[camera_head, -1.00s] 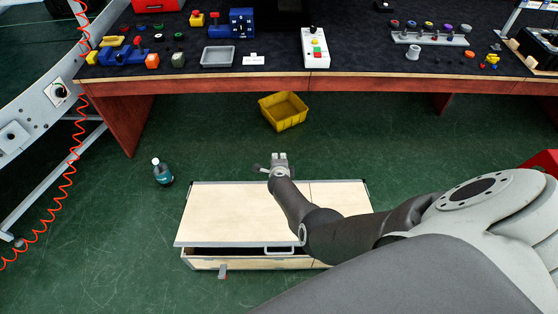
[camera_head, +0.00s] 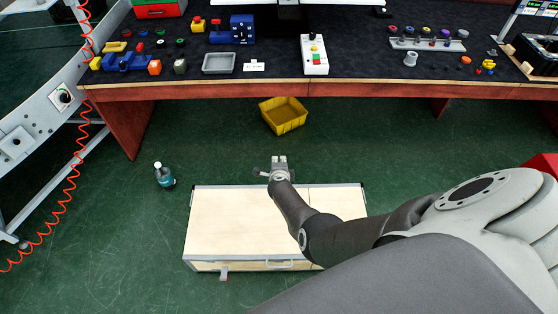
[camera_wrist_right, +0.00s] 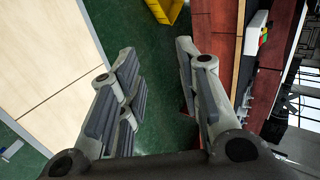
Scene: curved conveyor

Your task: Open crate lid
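The crate (camera_head: 232,264) stands on the green floor, a low box with a pale wooden lid (camera_head: 235,220) and metal edges. The lid lies flat on the crate, with no gap showing at the front. A handle (camera_head: 280,264) and a latch (camera_head: 223,274) show on the front side. My right arm reaches across the lid and hides part of its right half. My right gripper (camera_head: 280,160) is just past the lid's far edge, open and empty. In the right wrist view its fingers (camera_wrist_right: 158,95) are apart, with the lid (camera_wrist_right: 50,65) to their left. My left gripper is out of view.
A yellow bin (camera_head: 283,115) stands on the floor beyond the crate, near the workbench (camera_head: 340,90) with its tools and parts. A dark bottle (camera_head: 164,176) stands left of the crate. A conveyor frame (camera_head: 40,115) with a red coiled cable is at far left.

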